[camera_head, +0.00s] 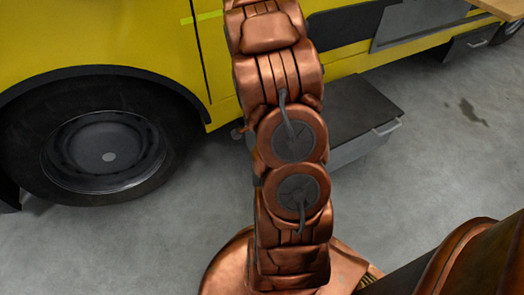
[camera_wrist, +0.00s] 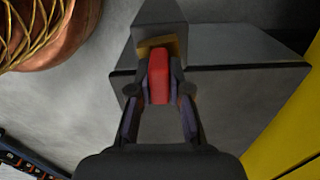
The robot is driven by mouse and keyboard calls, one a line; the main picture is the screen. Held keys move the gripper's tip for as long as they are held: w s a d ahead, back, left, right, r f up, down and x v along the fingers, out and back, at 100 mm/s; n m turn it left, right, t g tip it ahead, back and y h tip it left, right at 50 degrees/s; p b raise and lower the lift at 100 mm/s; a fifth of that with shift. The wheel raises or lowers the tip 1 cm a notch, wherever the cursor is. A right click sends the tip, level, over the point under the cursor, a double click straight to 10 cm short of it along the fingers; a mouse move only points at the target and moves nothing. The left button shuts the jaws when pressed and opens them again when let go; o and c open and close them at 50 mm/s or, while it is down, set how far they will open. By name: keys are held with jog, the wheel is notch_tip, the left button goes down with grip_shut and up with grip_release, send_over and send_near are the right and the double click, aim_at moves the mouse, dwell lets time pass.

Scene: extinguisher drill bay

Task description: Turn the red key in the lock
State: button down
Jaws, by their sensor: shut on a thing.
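In the wrist view the red key (camera_wrist: 159,76) sits between the fingertips of my gripper (camera_wrist: 159,88). The fingers are shut on its two sides. Just beyond the key is a brownish-yellow plate, likely the lock (camera_wrist: 158,45), on a grey block (camera_wrist: 160,16). The key touches or overlaps the plate; how deep it sits in the lock is hidden. In the head view my arm covers the gripper, the key and the lock.
A yellow vehicle (camera_head: 100,35) with a large black wheel (camera_head: 105,150) stands behind my arm. A dark-topped grey box (camera_head: 350,105) stands beside it, right of my arm. The grey concrete floor (camera_head: 440,220) is open to the right, with a dark stain.

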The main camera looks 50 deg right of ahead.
jog(key=shift+m+p, duration=0.35)
jog(key=shift+m, duration=0.05)
jog(key=c, duration=1)
grip_release()
jog(key=shift+r, duration=0.1)
notch_tip(320, 180, up, 10)
jog(key=shift+r, duration=0.95)
